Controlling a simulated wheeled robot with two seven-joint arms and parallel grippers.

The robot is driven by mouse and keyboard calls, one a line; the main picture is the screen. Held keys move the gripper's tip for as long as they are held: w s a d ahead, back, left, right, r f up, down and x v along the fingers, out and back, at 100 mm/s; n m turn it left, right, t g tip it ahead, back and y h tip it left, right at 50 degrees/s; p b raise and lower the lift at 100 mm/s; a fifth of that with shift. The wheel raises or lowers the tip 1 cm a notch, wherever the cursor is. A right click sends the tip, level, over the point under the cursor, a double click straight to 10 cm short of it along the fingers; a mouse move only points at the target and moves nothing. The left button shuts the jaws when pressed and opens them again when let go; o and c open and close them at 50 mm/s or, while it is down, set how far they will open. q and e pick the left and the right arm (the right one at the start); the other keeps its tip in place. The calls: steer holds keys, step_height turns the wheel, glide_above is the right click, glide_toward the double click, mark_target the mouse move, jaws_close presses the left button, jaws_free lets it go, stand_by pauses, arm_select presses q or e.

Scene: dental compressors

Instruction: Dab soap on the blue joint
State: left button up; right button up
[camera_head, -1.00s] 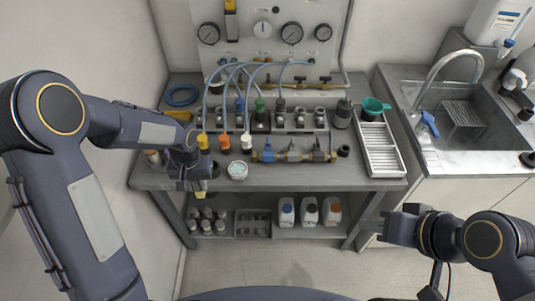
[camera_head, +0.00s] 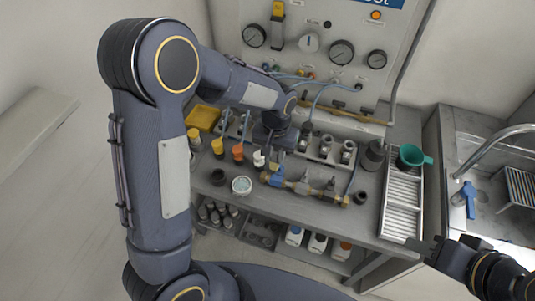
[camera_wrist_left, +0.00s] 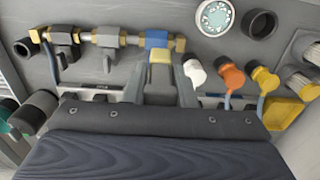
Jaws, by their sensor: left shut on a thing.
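The brass pipe assembly (camera_head: 305,187) lies along the front of the bench, with the blue joint (camera_head: 275,178) at its left end. The blue joint also shows in the left wrist view (camera_wrist_left: 157,39). My left gripper (camera_head: 272,150) is just behind the blue joint, shut on a dabber with a pale yellow tip (camera_wrist_left: 161,56). The tip overlaps the joint's edge in the wrist view; I cannot tell whether they touch. A small round dish with pale blue contents (camera_head: 241,185) stands left of the joint. My right gripper (camera_head: 428,249) is low at the right, its fingers unclear.
White, orange and yellow capped fittings (camera_wrist_left: 231,75) stand close beside the left gripper. A valve row and hoses are behind it, below the gauge panel (camera_head: 330,40).

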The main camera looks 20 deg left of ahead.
mark_target(277, 168)
arm_select(q)
steer(key=shift+w+d+r, duration=0.15)
steer(key=shift+w+d, duration=0.05)
steer(key=shift+d, duration=0.25)
steer(key=shift+f+b, duration=0.55)
steer(key=shift+f, duration=0.1)
steer(key=shift+f+b, duration=1.65)
steer(key=shift+f, duration=0.65)
steer(key=shift+f+b, duration=0.5)
steer(key=shift+f, duration=0.1)
steer(key=shift+r+p, duration=2.55)
steer(key=shift+r, duration=1.1)
